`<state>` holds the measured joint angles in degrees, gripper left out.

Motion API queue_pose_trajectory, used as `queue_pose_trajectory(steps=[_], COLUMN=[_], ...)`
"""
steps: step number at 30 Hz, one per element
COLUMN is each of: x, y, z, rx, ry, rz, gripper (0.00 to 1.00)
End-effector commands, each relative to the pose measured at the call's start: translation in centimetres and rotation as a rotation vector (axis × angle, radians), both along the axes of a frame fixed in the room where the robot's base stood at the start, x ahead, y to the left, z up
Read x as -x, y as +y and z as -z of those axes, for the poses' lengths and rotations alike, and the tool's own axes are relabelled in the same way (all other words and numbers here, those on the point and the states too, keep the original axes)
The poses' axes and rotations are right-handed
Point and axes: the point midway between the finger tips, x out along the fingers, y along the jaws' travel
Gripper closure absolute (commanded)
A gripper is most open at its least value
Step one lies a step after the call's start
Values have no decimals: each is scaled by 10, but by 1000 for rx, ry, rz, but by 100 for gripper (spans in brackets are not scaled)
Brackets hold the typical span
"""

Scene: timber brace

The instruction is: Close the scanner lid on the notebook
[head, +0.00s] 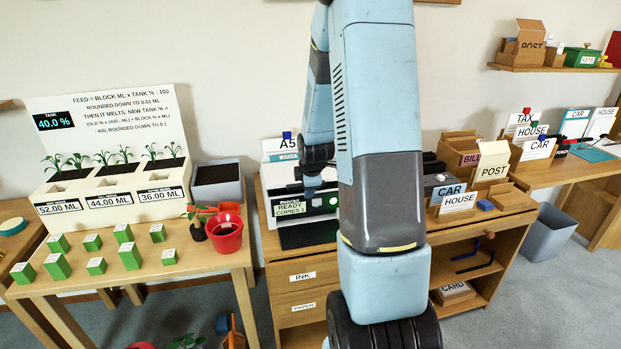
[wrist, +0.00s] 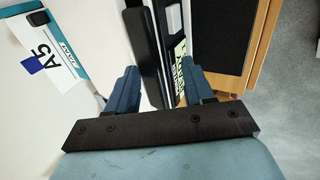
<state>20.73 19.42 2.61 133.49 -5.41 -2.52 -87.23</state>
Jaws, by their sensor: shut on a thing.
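The scanner (head: 306,228) stands on the wooden cabinet behind my arm, with a lit panel reading "READY COPIES 1" (head: 291,208). My gripper (head: 310,192) is at the scanner's upper part. In the wrist view, my gripper (wrist: 158,88) has its two blue fingers either side of a long black bar (wrist: 148,50), and is shut on it. The bar looks like the scanner lid's edge. The lit panel (wrist: 181,65) shows just right of the bar. I cannot tell the lid's angle. I cannot make out the notebook.
An A5 sign (head: 283,147) stands behind the scanner; it also shows in the wrist view (wrist: 48,60). A red pot (head: 225,233) stands on the left table. Card holders marked CAR and HOUSE (head: 458,200) sit right of my arm. Cabinet drawers (head: 303,290) are below.

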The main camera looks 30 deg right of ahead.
Motion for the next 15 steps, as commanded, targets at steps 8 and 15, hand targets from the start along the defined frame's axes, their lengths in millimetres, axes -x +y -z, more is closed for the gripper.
queue_pose_trajectory(steps=[8,15], x=[27,44], y=[1,8], z=[-18,-51], rx=[-8,-3], ry=[12,-4], rz=[11,6], gripper=[62,62])
